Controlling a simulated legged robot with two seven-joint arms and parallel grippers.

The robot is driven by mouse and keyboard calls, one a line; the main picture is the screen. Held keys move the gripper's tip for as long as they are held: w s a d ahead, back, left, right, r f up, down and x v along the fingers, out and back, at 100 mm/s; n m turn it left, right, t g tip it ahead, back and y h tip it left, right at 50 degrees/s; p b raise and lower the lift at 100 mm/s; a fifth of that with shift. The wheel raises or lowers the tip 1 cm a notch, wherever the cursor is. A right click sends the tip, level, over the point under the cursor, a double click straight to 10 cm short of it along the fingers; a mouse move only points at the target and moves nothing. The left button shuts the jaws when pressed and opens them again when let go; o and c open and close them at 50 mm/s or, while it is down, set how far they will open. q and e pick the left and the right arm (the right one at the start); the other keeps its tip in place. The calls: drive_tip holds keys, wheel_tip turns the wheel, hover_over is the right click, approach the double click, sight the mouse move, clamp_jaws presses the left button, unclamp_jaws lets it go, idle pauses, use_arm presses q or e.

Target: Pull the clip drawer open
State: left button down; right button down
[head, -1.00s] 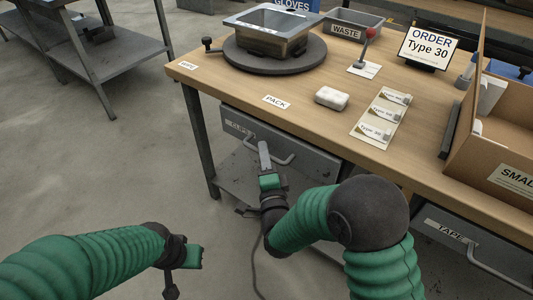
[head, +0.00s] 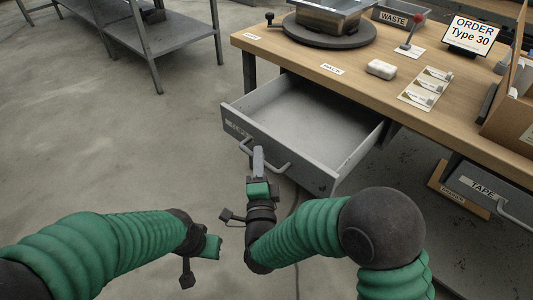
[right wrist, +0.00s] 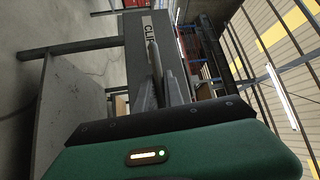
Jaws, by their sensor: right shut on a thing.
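The clip drawer (head: 275,145) is a grey metal drawer. It stands well out from under the wooden bench, and the part of its inside that shows is bare. Its bar handle (head: 278,167) runs along the front, below a partly readable label. My right gripper (head: 258,160) is at the middle of the handle, shut on it. In the right wrist view the fingers (right wrist: 162,85) are close around the handle, in front of the drawer front (right wrist: 135,45). My left gripper (head: 212,246) is low, left of and apart from the drawer; its fingers are too unclear to read.
The bench top (head: 300,55) holds a round turntable (head: 325,32) with a metal bin, a white block (head: 381,69), cards and an order sign (head: 470,35). A tape drawer (head: 490,190) is at the right. Open floor lies left of the clip drawer.

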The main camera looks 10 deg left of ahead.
use_arm(q)
drive_tip(key=shift+s+a, duration=0.1)
use_arm(e)
drive_tip(key=shift+s+a+f, duration=0.25)
drive_tip(key=shift+s+a, duration=0.2)
drive_tip(key=shift+s, duration=0.15)
drive_tip(key=c, duration=1.5)
unclamp_jaws()
drive_tip(key=shift+w, duration=0.15)
use_arm(q)
drive_tip(key=shift+f, duration=0.1)
use_arm(e)
drive_tip(key=shift+o, duration=0.2)
drive_tip(key=shift+r, duration=0.1)
